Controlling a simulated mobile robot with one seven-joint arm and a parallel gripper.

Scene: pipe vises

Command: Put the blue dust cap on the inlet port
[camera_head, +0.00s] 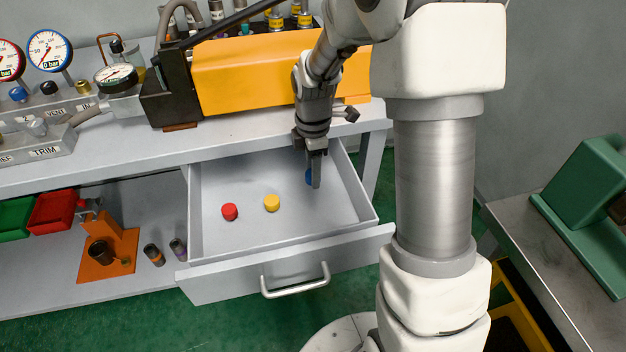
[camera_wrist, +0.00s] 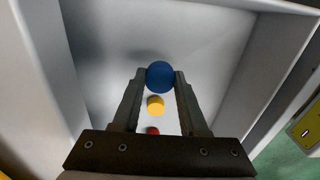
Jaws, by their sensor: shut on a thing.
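The blue dust cap (camera_head: 308,177) is at the right part of the open drawer. My gripper (camera_head: 315,178) points down into the drawer and is shut on the cap. In the wrist view, the blue cap (camera_wrist: 160,76) sits between the two fingertips (camera_wrist: 160,78). Whether it touches the drawer floor I cannot tell. On the grey block at the left of the bench, a brass fitting (camera_head: 83,88) stands by a label that starts with "IN"; it looks uncapped. Blue and black caps or knobs stand left of it, near the "VENT" label.
A yellow cap (camera_head: 271,202) and a red cap (camera_head: 229,211) lie in the drawer (camera_head: 290,243), left of my gripper. The orange cover (camera_head: 250,75) and dark vise (camera_head: 172,92) stand on the bench above. Gauges (camera_head: 116,76) stand near the fitting.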

